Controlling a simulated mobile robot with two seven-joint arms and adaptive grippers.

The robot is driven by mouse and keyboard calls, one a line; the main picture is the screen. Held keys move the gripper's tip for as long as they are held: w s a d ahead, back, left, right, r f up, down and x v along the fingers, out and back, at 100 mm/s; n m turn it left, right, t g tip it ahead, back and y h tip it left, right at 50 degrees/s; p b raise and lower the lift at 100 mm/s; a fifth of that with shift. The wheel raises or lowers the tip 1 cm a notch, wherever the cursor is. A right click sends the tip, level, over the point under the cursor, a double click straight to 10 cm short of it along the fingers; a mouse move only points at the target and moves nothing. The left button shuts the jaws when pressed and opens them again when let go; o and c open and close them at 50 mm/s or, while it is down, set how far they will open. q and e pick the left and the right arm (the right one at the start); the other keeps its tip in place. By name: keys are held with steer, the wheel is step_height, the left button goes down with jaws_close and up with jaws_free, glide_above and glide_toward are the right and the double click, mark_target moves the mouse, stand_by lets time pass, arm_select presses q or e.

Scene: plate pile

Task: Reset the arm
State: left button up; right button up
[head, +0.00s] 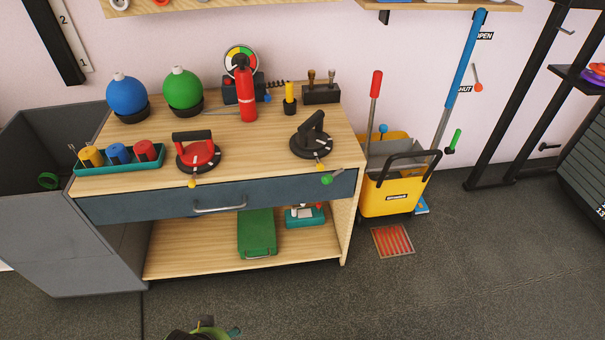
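No arm or gripper of mine can be made out for certain in the head view. A dark and yellow-green shape (205,331) is cut off by the bottom edge, and I cannot tell what it is. The wooden workbench (255,172) stands ahead with a blue-grey drawer (215,198), which looks shut. On its top are a red-based suction lifter (198,153) and a black one (311,140). A red extinguisher-like bottle (246,92) stands before a round gauge.
Blue (126,94) and green (183,88) balls sit at the back left of the bench. A teal tray (120,165) holds colored cylinders. A grey bin (70,240) stands left, a yellow mop bucket (393,196) right. Floor at front right is clear.

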arm_select(q)
steer(key=s+f, duration=0.3)
steer(key=f, duration=1.8)
steer(key=s+a+r+g+p, duration=0.1)
steer(key=s+r+p, duration=0.4)
steer(key=s+p, duration=0.3)
steer(key=s+a+r+g+p, duration=0.1)
steer(key=s+a+r+p, duration=0.1)
steer(key=s+r+p, duration=0.3)
steer(key=s+p, duration=0.4)
steer(key=p, duration=0.2)
steer(key=shift+g, duration=0.3)
arm_select(e)
steer(key=s+d+r+g, duration=0.1)
steer(key=s+r, duration=0.3)
steer(key=s, duration=0.4)
steer(key=s+d+r+g, duration=0.1)
steer(key=s+r, duration=0.4)
steer(key=s, duration=0.4)
steer(key=shift+d+r+g, duration=0.2)
steer(key=shift+r+g, duration=0.1)
arm_select(q)
steer(key=shift+r, duration=0.1)
